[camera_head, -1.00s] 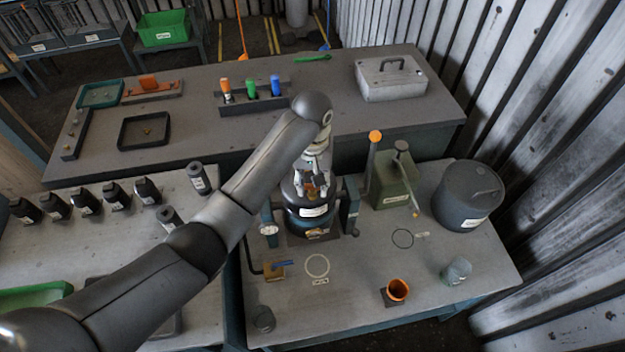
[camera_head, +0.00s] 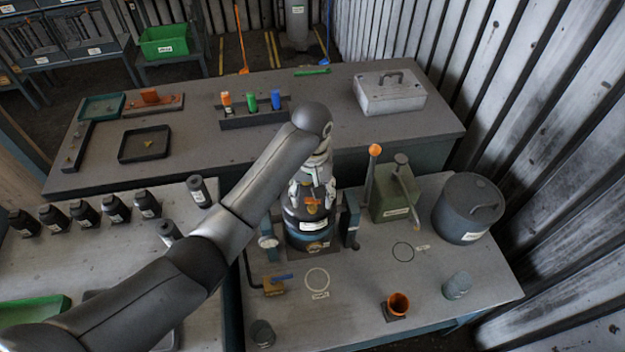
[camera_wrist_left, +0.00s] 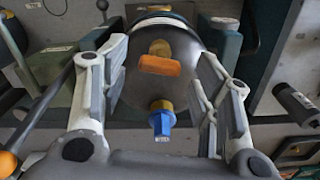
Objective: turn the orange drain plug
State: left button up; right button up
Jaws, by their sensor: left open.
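The orange drain plug (camera_head: 312,204) has a bar-shaped handle and sits on the dark blower housing (camera_head: 309,227). In the left wrist view the plug (camera_wrist_left: 160,65) shows in front of a brass-coloured part. My left gripper (camera_head: 312,193) is open, with one finger on each side of the plug. In the wrist view the left gripper (camera_wrist_left: 161,68) shows a clear gap between each finger and the plug. A blue-and-yellow fitting (camera_wrist_left: 161,118) lies below the plug in that view. My right gripper is not in view.
An orange-topped lever (camera_head: 375,150) and a green box (camera_head: 397,195) stand right of the housing. A grey drum (camera_head: 467,210) and an orange cup (camera_head: 398,304) are farther right. The front bench middle is mostly clear.

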aim_at(312, 198)
pick_arm(q)
notch_tip(312, 198, up, 12)
jog(key=shift+f, duration=0.25)
dwell(0.6)
